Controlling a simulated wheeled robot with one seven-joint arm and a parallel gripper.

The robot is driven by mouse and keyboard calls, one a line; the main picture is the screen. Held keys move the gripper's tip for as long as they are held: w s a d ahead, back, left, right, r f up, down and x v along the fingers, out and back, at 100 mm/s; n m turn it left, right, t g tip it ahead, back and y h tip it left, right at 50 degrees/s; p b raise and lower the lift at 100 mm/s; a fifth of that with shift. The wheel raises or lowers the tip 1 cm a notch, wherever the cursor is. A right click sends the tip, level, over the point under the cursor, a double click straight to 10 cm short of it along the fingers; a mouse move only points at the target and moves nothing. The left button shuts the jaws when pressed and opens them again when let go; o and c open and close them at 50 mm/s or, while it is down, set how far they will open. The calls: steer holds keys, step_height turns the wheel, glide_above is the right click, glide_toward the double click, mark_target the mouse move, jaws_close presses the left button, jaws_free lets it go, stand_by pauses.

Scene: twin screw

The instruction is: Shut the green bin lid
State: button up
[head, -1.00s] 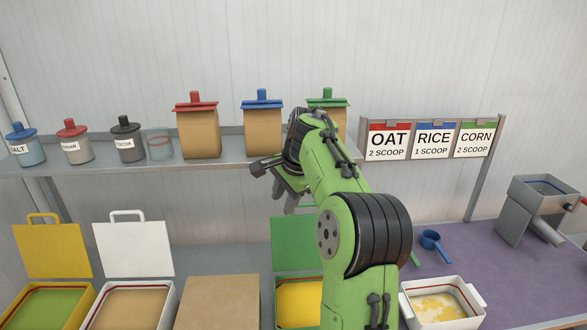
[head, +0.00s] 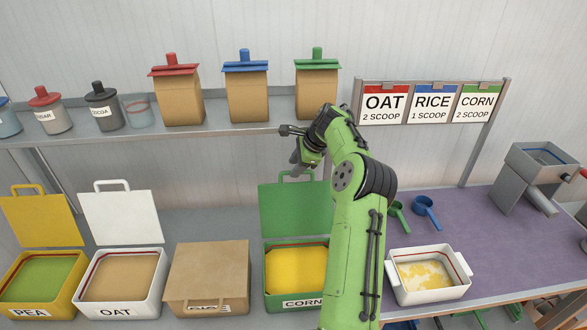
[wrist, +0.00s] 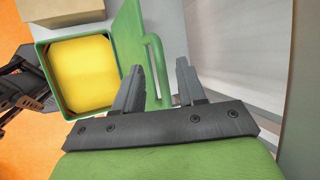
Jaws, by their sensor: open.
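The green bin (head: 284,302), labelled CORN, stands on the counter with yellow contents inside. Its green lid (head: 289,212) stands upright at the back of the bin, open, with a loop handle (head: 298,175) on its top edge. In the wrist view the lid (wrist: 126,45) stands beside the bin (wrist: 66,118), and its handle (wrist: 157,62) points toward my fingers. My gripper (head: 297,160) is above the lid's top edge in the head view. In the wrist view my gripper (wrist: 160,82) is open, its two fingers around or near the handle; I cannot tell whether they touch it.
A closed brown bin (head: 208,272) stands left of the green bin. The white OAT bin (head: 120,312) and yellow PEA bin (head: 40,308) have raised lids. A white tray (head: 430,292) and scoops (head: 427,208) lie to the right. A shelf (head: 230,133) runs behind.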

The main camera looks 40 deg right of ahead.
steer(key=shift+x, duration=0.95)
steer(key=shift+w+f, duration=0.1)
steer(key=shift+f, duration=0.05)
jaws_close()
